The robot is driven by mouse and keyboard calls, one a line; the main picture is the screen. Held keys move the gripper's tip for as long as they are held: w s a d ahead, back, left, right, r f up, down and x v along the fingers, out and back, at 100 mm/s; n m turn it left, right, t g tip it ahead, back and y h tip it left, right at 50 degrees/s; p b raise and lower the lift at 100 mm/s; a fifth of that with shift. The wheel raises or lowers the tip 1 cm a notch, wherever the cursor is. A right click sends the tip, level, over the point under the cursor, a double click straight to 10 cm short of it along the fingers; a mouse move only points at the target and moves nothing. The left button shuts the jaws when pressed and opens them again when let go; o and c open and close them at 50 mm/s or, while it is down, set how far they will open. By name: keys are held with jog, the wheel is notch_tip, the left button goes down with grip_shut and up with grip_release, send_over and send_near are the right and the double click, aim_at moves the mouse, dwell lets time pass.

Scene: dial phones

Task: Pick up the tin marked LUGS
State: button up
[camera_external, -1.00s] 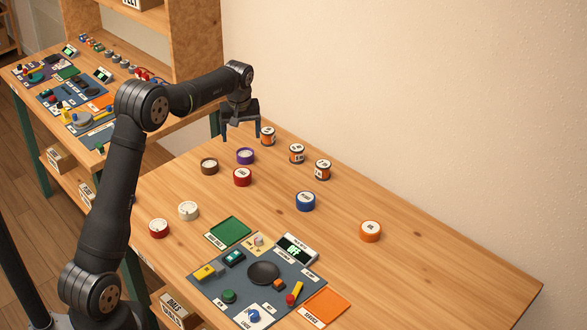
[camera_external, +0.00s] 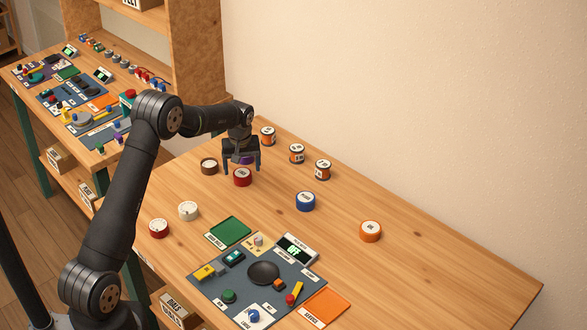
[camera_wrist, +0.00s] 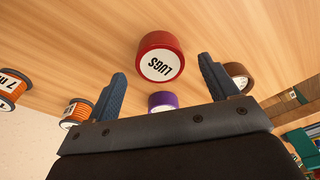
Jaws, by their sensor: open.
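The tin marked LUGS is a red round tin with a white lid (camera_wrist: 160,64); its label shows upside down in the wrist view, ahead of my fingers. In the external view the red tin (camera_external: 242,177) stands on the wooden table just below and in front of my gripper (camera_external: 241,165). My gripper is open, with blue fingers apart, and nothing is between them. In the wrist view the gripper (camera_wrist: 165,90) has the red tin centred beyond the fingertips. I cannot tell the exact gap to it.
A purple tin (camera_external: 246,160) is partly hidden behind my gripper. A brown tin (camera_external: 209,166) is close on the left. Several orange-labelled spools (camera_external: 297,153) stand at the right rear. A blue tin (camera_external: 305,201) is to the right. Table between them is bare.

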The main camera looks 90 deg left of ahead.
aim_at(242, 173)
jog(key=f, duration=0.3)
jog(key=shift+a+f, duration=0.2)
jog(key=c, duration=1.1)
jog(key=shift+r, duration=0.15)
